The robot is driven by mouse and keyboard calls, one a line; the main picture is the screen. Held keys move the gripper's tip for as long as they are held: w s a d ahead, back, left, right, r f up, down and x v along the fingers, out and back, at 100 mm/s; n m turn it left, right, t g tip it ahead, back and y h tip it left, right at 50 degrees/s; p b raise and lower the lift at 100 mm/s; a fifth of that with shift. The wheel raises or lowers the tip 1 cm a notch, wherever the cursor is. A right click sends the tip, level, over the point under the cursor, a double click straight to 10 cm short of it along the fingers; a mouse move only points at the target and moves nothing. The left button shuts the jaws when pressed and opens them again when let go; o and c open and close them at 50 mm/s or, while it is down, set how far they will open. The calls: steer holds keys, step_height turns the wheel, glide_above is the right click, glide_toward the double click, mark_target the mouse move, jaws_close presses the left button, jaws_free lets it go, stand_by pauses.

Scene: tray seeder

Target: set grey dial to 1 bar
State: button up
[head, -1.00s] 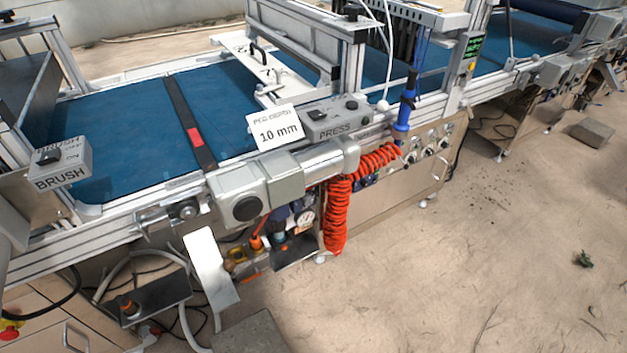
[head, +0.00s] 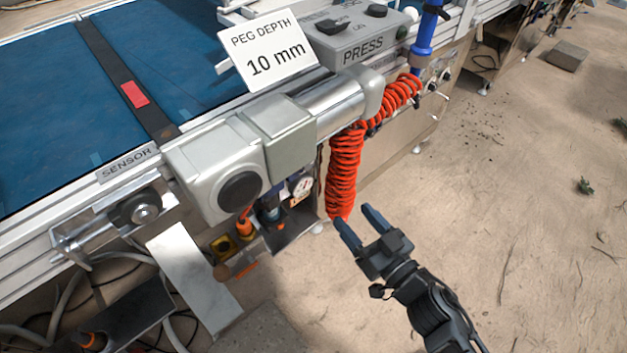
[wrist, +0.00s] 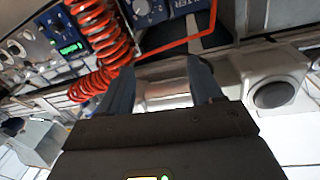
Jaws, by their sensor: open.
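My gripper (head: 355,218) is open and empty, in front of the machine, just below the orange coiled hose (head: 345,175). Its two fingers also show in the wrist view (wrist: 160,68), spread apart. In the wrist view a pale round dial (wrist: 144,8) sits on a blue panel at the top edge, partly cut off, beyond the fingertips. A gauge with a white face (head: 302,187) shows under the machine in the head view. I cannot tell which of these is the grey dial, and no scale reading is legible.
The hose hangs close to my fingers. A grey motor housing (head: 212,172) and a bent metal plate (head: 192,268) jut out at the left. A PRESS box (head: 350,38) and a PEG DEPTH sign (head: 268,48) are above.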

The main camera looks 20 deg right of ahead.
steer(key=w+f+b, duration=0.2)
steer(key=w+b, duration=0.1)
steer(key=w, duration=0.7)
steer(key=w+f+y+b, duration=0.1)
steer(key=w+f+b, duration=0.2)
steer(key=w, duration=0.7)
steer(key=shift+w+a, duration=0.15)
steer(key=shift+a, duration=0.25)
steer(key=c, duration=1.1)
steer(key=shift+o, duration=0.2)
